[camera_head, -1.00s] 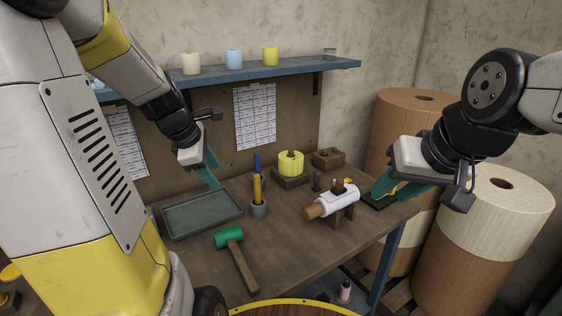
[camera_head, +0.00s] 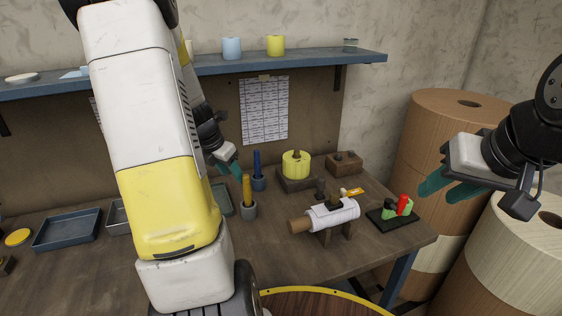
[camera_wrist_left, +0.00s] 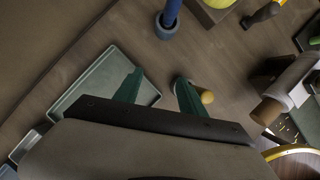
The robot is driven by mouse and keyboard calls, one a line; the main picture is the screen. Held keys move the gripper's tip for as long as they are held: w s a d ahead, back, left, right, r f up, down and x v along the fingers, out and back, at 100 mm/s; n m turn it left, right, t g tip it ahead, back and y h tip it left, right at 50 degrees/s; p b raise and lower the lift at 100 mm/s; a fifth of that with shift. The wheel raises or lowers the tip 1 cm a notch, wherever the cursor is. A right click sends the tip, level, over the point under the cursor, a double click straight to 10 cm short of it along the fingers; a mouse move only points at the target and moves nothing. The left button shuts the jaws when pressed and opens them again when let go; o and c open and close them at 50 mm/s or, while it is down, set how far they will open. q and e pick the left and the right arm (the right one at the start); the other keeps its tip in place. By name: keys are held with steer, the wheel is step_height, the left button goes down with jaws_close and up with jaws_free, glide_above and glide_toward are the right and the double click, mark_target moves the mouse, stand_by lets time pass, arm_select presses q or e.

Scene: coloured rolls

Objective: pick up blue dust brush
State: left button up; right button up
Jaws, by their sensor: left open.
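The blue dust brush (camera_head: 257,163) stands upright in a small grey cup (camera_head: 258,184) on the workbench. It also shows at the top of the left wrist view (camera_wrist_left: 171,12), beyond my fingers. My left gripper (camera_head: 229,167) is to the left of the brush in the head view. Its two teal fingers are spread with nothing between them in the left wrist view (camera_wrist_left: 158,80). My right gripper (camera_head: 438,193) is open and empty at the right, beyond the bench's right end in the picture.
A yellow-handled brush (camera_head: 247,188) in another cup (camera_head: 248,211) stands close to my left gripper. A yellow roll (camera_head: 297,163), a white roll on a stand (camera_head: 335,213) and a red-green tool (camera_head: 403,205) are to the right.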

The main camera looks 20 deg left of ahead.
mark_target(255, 155)
arm_select(q)
steer(key=w+d, duration=0.1)
steer(key=w, duration=0.3)
steer(key=w+d, duration=0.1)
steer(key=w, duration=0.2)
steer(key=w+d, duration=0.1)
steer(key=w, duration=0.3)
steer(key=shift+w+d+f, duration=0.15)
steer(key=shift+w+d, duration=0.1)
steer(key=shift+w, duration=0.1)
steer(key=shift+x, duration=2.5)
jaws_close()
